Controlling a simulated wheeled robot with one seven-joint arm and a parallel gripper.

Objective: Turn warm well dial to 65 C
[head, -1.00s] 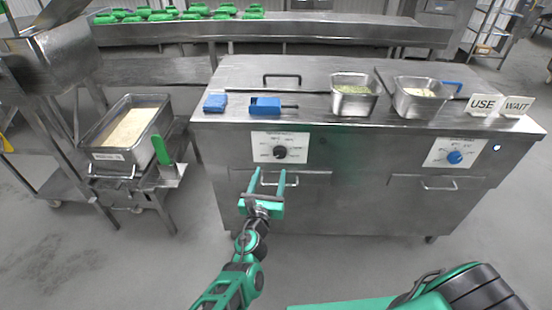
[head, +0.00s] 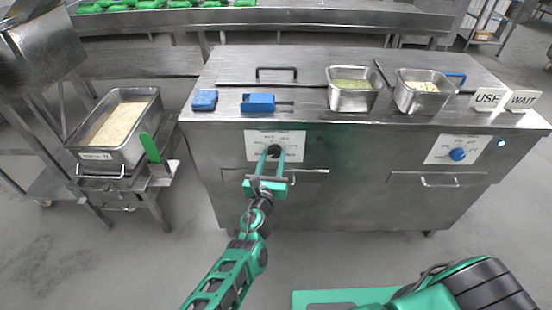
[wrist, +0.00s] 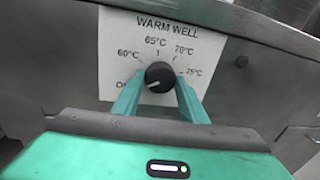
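The warm well dial (head: 274,150) is a black round knob on a white panel on the left front of the steel counter. In the wrist view the knob (wrist: 160,75) sits under the words WARM WELL, with marks for 60, 65, 70 and 75 °C around it. Its white pointer line points lower left, toward a partly hidden mark beginning with O. My gripper (head: 273,158) is open, its green fingers on either side of the knob. In the wrist view the fingertips (wrist: 161,84) are close to its sides; whether they touch it, I cannot tell.
A second panel with a blue knob (head: 457,154) is on the right. A drawer handle (head: 300,171) lies just beneath the dial. On the counter are a blue scoop (head: 258,103), a blue block (head: 204,100) and two steel pans (head: 353,99). A rice pan (head: 115,130) stands at left.

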